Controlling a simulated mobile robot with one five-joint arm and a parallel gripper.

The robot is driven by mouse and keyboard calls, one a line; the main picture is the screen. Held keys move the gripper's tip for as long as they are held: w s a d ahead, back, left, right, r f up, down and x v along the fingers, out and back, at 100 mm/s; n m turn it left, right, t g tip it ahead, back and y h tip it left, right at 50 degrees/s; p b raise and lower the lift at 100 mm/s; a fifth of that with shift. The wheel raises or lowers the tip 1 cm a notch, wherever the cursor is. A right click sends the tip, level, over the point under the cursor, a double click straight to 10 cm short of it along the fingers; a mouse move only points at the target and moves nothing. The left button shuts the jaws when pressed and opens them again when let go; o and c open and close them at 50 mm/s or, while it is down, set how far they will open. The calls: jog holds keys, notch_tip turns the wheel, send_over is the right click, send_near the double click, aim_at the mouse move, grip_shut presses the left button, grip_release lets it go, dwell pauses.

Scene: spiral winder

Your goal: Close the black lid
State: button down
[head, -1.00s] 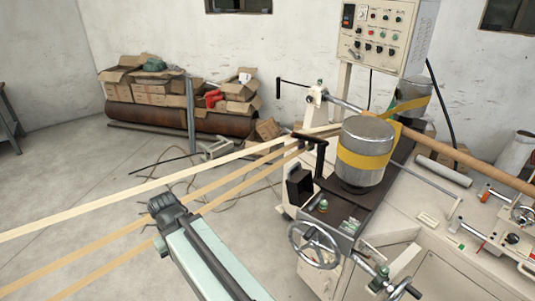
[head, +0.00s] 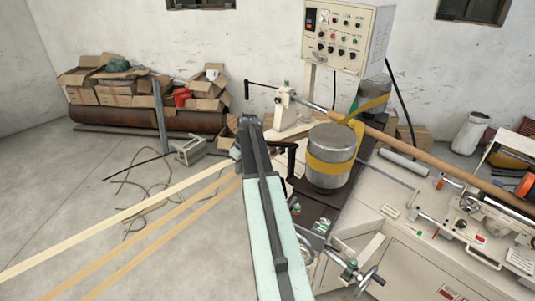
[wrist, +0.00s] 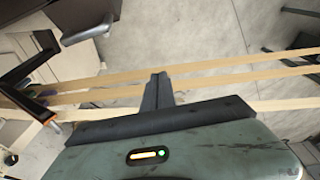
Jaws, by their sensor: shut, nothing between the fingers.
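My gripper (head: 247,125) is at the end of my pale green arm, just left of the winding machine (head: 400,215). In the wrist view its fingers (wrist: 157,90) are together and empty, over the tan strips (wrist: 215,80). I cannot pick out the black lid for certain. A black bracket (head: 291,153) stands at the machine's left edge, just right of my arm in the head view. The black box seen below it earlier is now mostly hidden behind my arm. A black bar (wrist: 30,63) shows at the left of the wrist view, apart from the fingers.
A metal drum with a yellow band (head: 331,155) stands on the machine. A control panel (head: 348,38) rises behind it. Cardboard boxes (head: 110,82) lie by the back wall. Floor (head: 60,180) is clear at left, apart from the strips and loose cables.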

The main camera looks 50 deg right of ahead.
jog(key=s+d+r+p, duration=0.1)
jog(key=s+d+r, duration=0.2)
jog(key=d, duration=0.8)
jog(key=w+d+b+x, duration=0.1)
jog(key=b+x, duration=0.9)
jog(key=x, duration=0.1)
jog(key=shift+t, duration=0.4)
jog(key=shift+s+r+p, duration=0.1)
jog(key=shift+s+r, duration=0.15)
jog(key=shift+s, duration=0.45)
jog(key=shift+s+r+p, duration=0.15)
jog(key=shift+s+r, duration=0.1)
jog(key=shift+s, duration=0.5)
jog(key=shift+s+r+p, duration=0.1)
jog(key=shift+s+r, duration=0.1)
jog(key=shift+s, duration=0.5)
